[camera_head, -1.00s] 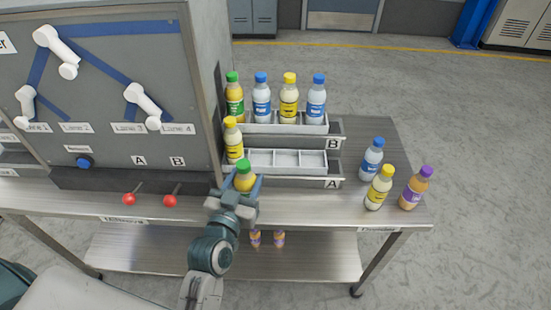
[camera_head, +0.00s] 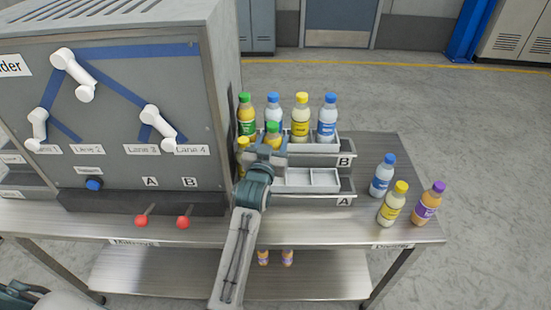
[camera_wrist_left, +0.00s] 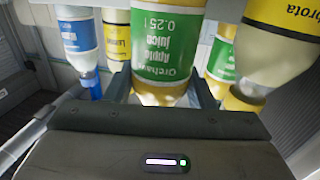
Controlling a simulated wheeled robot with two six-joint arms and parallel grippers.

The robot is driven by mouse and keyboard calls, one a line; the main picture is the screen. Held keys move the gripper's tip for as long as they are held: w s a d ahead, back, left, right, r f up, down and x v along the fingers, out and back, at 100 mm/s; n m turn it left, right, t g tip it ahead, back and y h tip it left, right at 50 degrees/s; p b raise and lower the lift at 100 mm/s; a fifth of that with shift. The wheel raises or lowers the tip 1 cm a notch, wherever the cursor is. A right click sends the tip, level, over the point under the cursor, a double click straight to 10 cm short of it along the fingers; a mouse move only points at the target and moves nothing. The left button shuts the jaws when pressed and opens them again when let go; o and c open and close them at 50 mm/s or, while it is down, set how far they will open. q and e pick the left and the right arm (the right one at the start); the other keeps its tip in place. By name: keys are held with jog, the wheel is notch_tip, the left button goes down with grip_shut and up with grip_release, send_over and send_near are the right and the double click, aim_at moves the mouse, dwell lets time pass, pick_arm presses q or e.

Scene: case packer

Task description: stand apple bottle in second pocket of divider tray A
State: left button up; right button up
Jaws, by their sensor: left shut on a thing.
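The apple bottle (camera_head: 273,130), with a green cap, is held by my left gripper (camera_head: 266,152), which is shut on it. In the left wrist view the apple bottle (camera_wrist_left: 165,45) shows its green "Apple Juice" label between the fingers. Divider tray A (camera_head: 346,186) stands on the table. A yellow-capped bottle (camera_head: 242,146) stands at its left end, partly hidden. The two right-hand pockets look empty. The held bottle is above the left part of tray A. My gripper and arm hide the second pocket and the bottle's base. My right gripper is not in view.
Behind, tray B (camera_head: 325,150) holds a row of bottles: green-, blue-, yellow- and blue-capped. A blue-capped (camera_head: 382,175), a yellow-capped (camera_head: 393,204) and a purple-capped bottle (camera_head: 427,203) stand right of the trays. A grey machine cabinet (camera_head: 120,120) closes off the left.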

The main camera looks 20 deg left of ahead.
pick_arm(q)
notch_tip(320, 180, down, 5)
jog(key=shift+r+p, duration=0.15)
jog(key=shift+p, duration=0.15)
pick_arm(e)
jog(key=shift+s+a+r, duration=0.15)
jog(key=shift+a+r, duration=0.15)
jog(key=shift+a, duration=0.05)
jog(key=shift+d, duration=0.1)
pick_arm(q)
jog(key=shift+f, duration=0.2)
jog(key=o, duration=0.9)
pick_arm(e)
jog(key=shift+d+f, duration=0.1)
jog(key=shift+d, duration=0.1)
